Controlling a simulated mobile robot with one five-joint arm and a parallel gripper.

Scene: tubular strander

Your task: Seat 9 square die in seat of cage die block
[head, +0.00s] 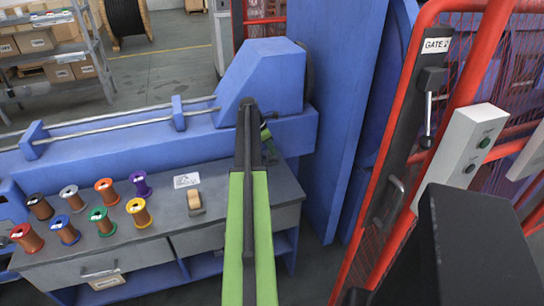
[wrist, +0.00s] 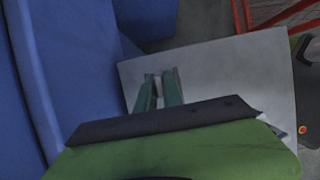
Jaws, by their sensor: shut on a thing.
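My gripper shows in the wrist view (wrist: 160,80) as two green fingers, close together above a pale grey flat surface (wrist: 235,85). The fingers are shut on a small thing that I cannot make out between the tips. In the head view my gripper (head: 267,134) is mostly hidden behind my dark and green arm, in front of the blue machine housing and above the right end of the bench. I cannot identify the square die or the cage die block with its seat in either view.
The grey bench (head: 165,220) holds several coloured wire spools (head: 105,220), a white card (head: 186,181) and a small wooden-topped block (head: 195,200). A blue machine housing (head: 265,75) stands behind. A red gate frame (head: 400,130) is at right. The bench front right is clear.

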